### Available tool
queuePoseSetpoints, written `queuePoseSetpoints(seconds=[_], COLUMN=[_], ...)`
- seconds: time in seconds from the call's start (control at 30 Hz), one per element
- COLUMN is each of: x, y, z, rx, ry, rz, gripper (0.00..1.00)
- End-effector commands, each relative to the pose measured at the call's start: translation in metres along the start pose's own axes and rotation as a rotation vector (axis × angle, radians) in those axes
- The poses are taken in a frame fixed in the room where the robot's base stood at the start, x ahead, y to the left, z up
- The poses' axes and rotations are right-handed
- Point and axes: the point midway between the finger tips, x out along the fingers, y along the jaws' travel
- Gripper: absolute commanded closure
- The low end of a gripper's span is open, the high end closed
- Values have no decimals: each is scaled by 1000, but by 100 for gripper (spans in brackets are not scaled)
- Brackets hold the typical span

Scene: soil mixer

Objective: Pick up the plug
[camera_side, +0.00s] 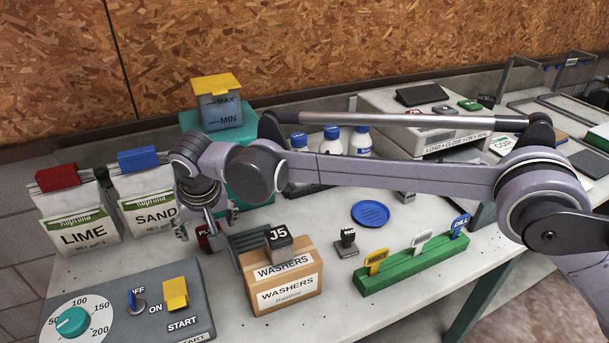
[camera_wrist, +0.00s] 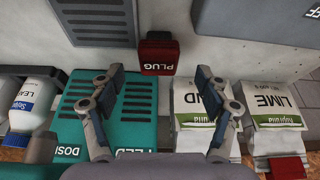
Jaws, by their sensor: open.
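The plug is a dark red block lettered PLUG. In the wrist view the plug (camera_wrist: 158,57) lies on the pale bench, just beyond and between my fingertips. In the side view the plug (camera_side: 203,240) shows only in part, behind and below my gripper (camera_side: 208,226). In the wrist view my gripper (camera_wrist: 159,78) is open and empty, with one finger on each side of the plug's line. The fingers appear apart from the plug. The exact height gap is hard to tell.
A grey slotted piece (camera_wrist: 103,22) lies close beside the plug. The teal feeder (camera_wrist: 112,130), SAND bag (camera_wrist: 200,105) and LIME bag (camera_wrist: 275,110) stand near my fingers. A WASHERS box (camera_side: 285,292) and control panel (camera_side: 180,325) sit in front.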

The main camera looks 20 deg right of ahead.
Motion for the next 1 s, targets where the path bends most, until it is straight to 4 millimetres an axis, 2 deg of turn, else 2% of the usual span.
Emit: queuePoseSetpoints(seconds=[0.33, 0.47, 0.67, 0.7, 0.9, 1.0], x=[44, 51, 52, 52, 52, 52], y=[2, 2, 2, 2, 2, 2], z=[-8, -8, -7, -7, -7, -7], rx=[0, -1, -2, -2, -2, -2], ry=[1, 1, 1, 1, 1, 1], rz=[0, -1, -1, -1, -1, -1], gripper=[25, 25, 25, 27, 85, 85])
